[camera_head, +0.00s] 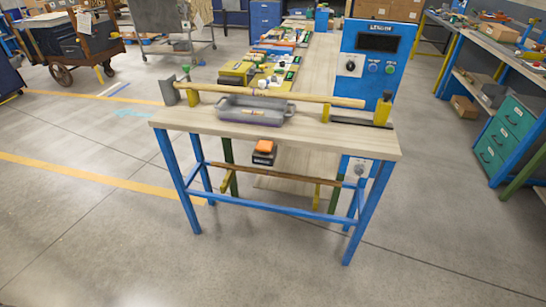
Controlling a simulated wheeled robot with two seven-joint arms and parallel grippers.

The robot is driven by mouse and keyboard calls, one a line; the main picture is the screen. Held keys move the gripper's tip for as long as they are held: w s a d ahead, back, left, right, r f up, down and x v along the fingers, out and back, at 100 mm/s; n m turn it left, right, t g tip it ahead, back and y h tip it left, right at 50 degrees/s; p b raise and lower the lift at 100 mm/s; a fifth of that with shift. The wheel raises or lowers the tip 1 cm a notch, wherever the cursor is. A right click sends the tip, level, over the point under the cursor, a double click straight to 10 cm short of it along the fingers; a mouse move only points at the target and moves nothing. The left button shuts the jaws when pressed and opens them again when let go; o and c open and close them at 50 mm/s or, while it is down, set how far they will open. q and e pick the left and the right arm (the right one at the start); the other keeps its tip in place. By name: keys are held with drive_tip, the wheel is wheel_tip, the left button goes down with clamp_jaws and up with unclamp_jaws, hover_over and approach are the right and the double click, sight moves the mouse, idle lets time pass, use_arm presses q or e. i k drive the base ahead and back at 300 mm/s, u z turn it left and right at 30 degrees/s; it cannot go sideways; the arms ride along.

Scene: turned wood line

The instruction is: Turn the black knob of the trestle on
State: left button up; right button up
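A trestle-like bench with a pale wood top (190,117) and blue legs stands in the middle of the head view. A blue panel (400,54) marked "LENGTH" rises behind its right end. A small dark knob (350,66) sits on a white plate on this panel, beside a green button and a blue button. Another round dial or knob on a pale plate (360,168) shows low on blue metal behind the bench's right legs. Both are too small for me to read their settings. Neither of my grippers is in view.
A long turned wood rod (290,95) lies across yellow supports on the bench, above a grey tray (232,112). An orange-and-black item (264,150) shows below the top's front edge. A teal drawer unit (508,140) stands right. The floor in front is clear.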

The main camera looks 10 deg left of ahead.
sight(350, 65)
drive_tip(key=k, duration=0.6)
drive_tip(key=z, duration=1.15)
drive_tip(key=i, duration=1.5)
drive_tip(key=u, duration=0.4)
